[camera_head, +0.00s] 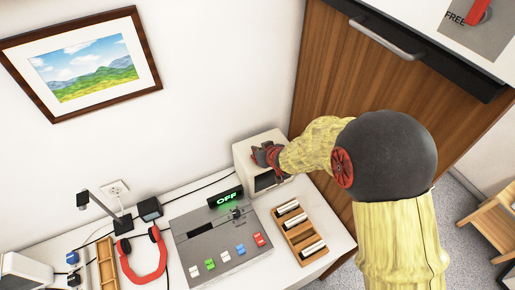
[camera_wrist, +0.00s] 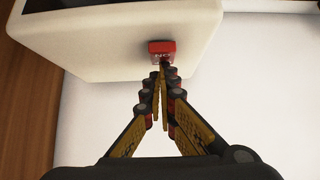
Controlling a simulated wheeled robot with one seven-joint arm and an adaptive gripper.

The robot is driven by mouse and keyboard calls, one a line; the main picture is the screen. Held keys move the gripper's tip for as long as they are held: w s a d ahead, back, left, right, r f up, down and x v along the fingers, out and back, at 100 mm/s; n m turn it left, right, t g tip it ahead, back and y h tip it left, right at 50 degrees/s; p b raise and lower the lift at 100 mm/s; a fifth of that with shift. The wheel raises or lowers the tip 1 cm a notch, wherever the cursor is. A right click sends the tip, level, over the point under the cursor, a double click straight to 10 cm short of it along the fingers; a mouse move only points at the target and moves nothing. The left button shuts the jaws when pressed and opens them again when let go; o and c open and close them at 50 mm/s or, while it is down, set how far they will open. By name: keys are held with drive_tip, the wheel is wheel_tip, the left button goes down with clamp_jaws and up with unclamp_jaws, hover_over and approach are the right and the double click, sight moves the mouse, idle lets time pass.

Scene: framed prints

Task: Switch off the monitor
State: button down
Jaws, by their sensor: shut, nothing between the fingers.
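The monitor (camera_head: 245,152) is a white box at the back right of the white desk, its dark screen partly showing below my arm. In the wrist view its pale casing (camera_wrist: 110,45) fills the top. A red switch (camera_wrist: 161,48) with small lettering, seemingly ON upside down, sits on the casing's edge. My gripper (camera_wrist: 161,68) is shut and empty, with its fingertips right at the red switch; I cannot tell whether they touch. In the head view my gripper (camera_head: 264,156) is over the monitor's top, hiding the switch.
A grey panel (camera_head: 200,235) with coloured switches and a green OFF display (camera_head: 227,198) stands left of the monitor. A wooden rack (camera_head: 300,232) is in front. Red headphones (camera_head: 142,255) lie left. A wooden cabinet (camera_head: 345,90) stands close on the right.

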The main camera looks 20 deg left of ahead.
drive_tip(key=shift+s+d+f, duration=0.1)
drive_tip(key=shift+f, duration=0.05)
drive_tip(key=shift+s+d+f, duration=0.15)
drive_tip(key=shift+s+d, duration=0.4)
drive_tip(key=shift+d, duration=0.1)
